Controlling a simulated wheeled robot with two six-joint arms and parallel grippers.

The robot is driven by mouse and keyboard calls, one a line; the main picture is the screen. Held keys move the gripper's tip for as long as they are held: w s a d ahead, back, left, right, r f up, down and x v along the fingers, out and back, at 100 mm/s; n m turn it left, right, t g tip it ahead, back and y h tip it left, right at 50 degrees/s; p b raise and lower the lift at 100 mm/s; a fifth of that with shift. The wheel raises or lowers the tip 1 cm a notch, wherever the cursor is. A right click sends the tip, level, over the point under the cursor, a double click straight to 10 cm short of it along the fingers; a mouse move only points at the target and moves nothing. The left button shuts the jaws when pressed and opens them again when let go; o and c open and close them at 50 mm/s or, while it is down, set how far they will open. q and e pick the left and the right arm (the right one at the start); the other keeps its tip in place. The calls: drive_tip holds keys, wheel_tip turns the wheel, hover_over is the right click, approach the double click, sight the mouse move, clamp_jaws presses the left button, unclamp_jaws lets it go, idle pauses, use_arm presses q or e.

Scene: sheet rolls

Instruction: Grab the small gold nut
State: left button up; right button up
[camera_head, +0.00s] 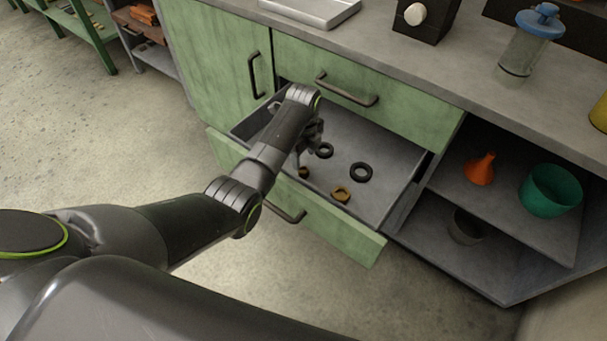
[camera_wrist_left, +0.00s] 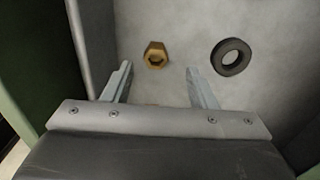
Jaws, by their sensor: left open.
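The small gold nut (camera_head: 303,172) lies on the drawer floor near the drawer's front. A bigger gold nut (camera_head: 341,194) lies to its right and nearer me. My left gripper (camera_head: 306,150) is low in the open drawer, right by the small nut, open and empty. In the left wrist view a gold nut (camera_wrist_left: 155,54), by its size beside the ring most likely the small one, lies just beyond the gap between the two open fingertips (camera_wrist_left: 157,68), apart from both. My right gripper is not in view.
A smaller black ring (camera_head: 324,150) and a bigger one (camera_head: 361,172) lie in the grey drawer (camera_head: 385,140); a ring shows right of the fingers (camera_wrist_left: 231,56). Drawer walls stand close around. The counter (camera_head: 400,65) overhangs behind. Open shelves at right hold an orange funnel (camera_head: 480,169) and green bowl (camera_head: 550,190).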

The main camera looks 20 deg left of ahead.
sight(303, 170)
use_arm(q)
drive_tip(key=f, duration=0.1)
drive_tip(key=f+b, duration=0.1)
drive_tip(key=f, duration=0.1)
drive_tip(key=f+b, duration=0.1)
drive_tip(key=f, duration=0.1)
drive_tip(key=shift+s, duration=0.3)
drive_tip(key=shift+f, duration=0.35)
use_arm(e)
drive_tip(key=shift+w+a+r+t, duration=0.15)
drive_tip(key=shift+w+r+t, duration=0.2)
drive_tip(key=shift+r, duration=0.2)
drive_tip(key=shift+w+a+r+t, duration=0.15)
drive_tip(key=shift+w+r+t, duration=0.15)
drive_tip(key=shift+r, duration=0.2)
